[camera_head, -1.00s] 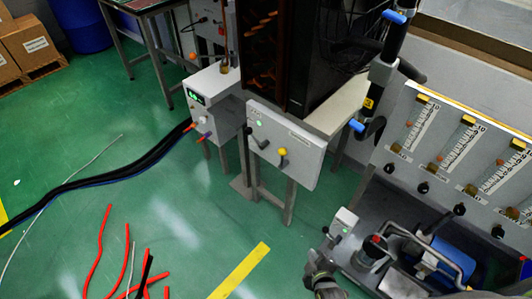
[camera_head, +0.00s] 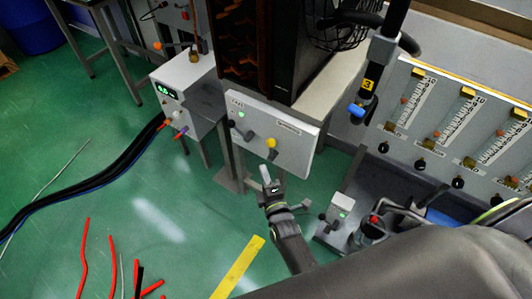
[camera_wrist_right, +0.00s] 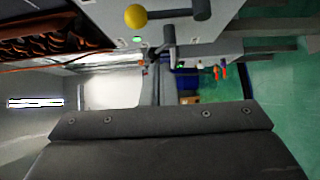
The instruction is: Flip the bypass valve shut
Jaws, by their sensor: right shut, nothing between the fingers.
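The panel's lettering is too small to read, so I cannot confirm which lever is the bypass valve. My right gripper (camera_head: 267,177) is shut and empty, just below the panel's lower edge and below the yellow-knobbed lever, apart from both. In the right wrist view the yellow knob (camera_wrist_right: 135,16) and a dark handle (camera_wrist_right: 201,9) show at the top, beyond the gripper (camera_wrist_right: 160,112). My left gripper is out of view.
A white box with a green display (camera_head: 188,78) and cables stands to the left. A dark rack (camera_head: 265,45) rises behind the panel. A gauge board (camera_head: 450,115) and a small white box (camera_head: 340,205) are at right.

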